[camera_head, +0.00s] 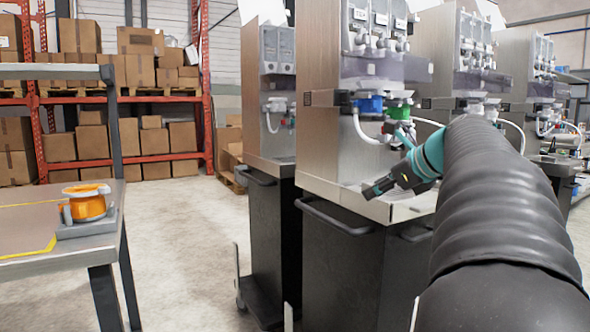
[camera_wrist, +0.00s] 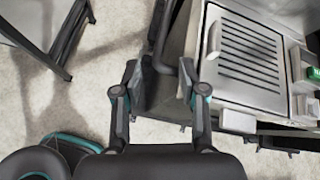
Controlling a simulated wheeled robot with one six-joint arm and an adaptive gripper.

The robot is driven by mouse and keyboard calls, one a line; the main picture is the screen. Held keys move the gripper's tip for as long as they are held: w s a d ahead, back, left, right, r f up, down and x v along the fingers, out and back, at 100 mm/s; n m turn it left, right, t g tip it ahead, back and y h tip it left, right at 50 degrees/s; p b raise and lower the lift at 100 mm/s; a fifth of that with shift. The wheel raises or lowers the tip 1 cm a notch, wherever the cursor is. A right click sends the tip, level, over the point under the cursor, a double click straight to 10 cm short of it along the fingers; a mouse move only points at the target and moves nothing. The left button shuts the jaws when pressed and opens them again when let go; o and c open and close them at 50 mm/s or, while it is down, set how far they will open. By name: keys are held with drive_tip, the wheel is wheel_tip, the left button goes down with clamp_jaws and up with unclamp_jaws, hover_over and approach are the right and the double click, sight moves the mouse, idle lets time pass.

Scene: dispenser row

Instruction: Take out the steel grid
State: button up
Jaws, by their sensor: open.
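The steel grid (camera_wrist: 247,50) is a flat metal plate with several dark slots, seated in the top of a dispenser's base at the upper right of the wrist view. A pale raised bar (camera_wrist: 214,40) stands at its left edge. My gripper (camera_wrist: 158,70) is open and empty, its two fingers spread to the left of the grid, over the dispenser's dark front handle and the floor. In the head view my gripper (camera_head: 372,189) is beside the front of the middle dispenser (camera_head: 325,95). The grid is hardly visible there, behind my gripper.
More dispensers (camera_head: 445,50) stand in a row to the right, and one to the left. Dark handles (camera_head: 333,215) stick out from their cabinets. A table (camera_head: 25,220) with an orange item (camera_head: 88,205) on a grey block is at the left. Floor between is clear.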

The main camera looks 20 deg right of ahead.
sight(370, 184)
drive_tip(key=s+d+r+m+t, duration=0.1)
drive_tip(key=d+r+m+t, duration=0.2)
drive_tip(key=d, duration=0.5)
drive_tip(key=shift+m+g+h, duration=0.4)
drive_tip(key=shift+m+g, duration=0.2)
drive_tip(key=shift+g, duration=0.1)
drive_tip(key=x, duration=1.3)
drive_tip(key=shift+w+a+b, duration=0.25)
drive_tip(key=shift+a+b, duration=0.1)
clamp_jaws()
drive_tip(key=shift+r+p, duration=1.05)
drive_tip(key=shift+p, duration=0.2)
